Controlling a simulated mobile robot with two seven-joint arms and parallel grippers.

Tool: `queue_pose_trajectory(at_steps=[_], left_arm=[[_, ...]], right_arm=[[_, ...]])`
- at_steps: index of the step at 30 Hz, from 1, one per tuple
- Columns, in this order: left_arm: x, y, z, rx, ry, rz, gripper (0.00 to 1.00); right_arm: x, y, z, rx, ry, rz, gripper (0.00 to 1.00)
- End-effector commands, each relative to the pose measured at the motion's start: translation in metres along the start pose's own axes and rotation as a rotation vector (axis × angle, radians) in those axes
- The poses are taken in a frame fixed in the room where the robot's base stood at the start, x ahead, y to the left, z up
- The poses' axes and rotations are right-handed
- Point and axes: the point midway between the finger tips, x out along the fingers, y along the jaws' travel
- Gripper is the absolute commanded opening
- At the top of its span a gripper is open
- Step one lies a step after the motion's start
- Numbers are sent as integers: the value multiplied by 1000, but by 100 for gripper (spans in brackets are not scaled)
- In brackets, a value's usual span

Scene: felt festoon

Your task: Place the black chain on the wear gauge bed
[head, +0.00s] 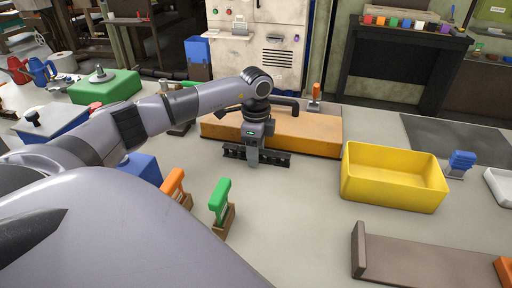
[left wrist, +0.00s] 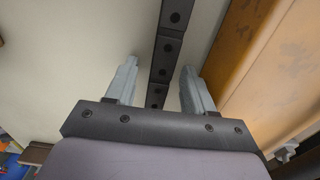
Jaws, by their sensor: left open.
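The black chain (head: 278,159) lies straight on the bench, in front of the long orange-sided block. It also shows in the left wrist view as a dark strip with round pins (left wrist: 167,48). My left gripper (head: 253,163) points down over the chain's middle. In the left wrist view its open fingers (left wrist: 160,90) stand on either side of the chain, with a gap on both sides. A flat brown-grey bed with an upright end plate (head: 430,262) at the front right looks like the wear gauge bed; its right end is partly cut off. My right gripper is not in view.
A yellow bin (head: 392,190) stands right of the chain, behind the bed. The orange-sided block (head: 300,136) lies close behind the chain. Green (head: 220,198) and orange (head: 173,184) handled tools stand at the front left. The bench between these tools and the bed is clear.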

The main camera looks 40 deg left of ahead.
Motion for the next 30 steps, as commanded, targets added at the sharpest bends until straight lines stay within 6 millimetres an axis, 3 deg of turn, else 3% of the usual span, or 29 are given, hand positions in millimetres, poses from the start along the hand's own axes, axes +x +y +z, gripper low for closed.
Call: queue_pose_trajectory(at_steps=[5,6,10,11,23,30], left_arm=[[0,0,0,1,0,-1,53],[0,0,0,1,0,-1,47],[0,0,0,1,0,-1,4],[0,0,0,1,0,-1,0],[-6,-1,-1,1,2,-3,0],[-36,-1,-1,2,4,-7,0]], right_arm=[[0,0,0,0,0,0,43],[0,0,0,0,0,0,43],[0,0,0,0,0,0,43],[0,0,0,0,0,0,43],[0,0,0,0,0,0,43],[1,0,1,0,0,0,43]])
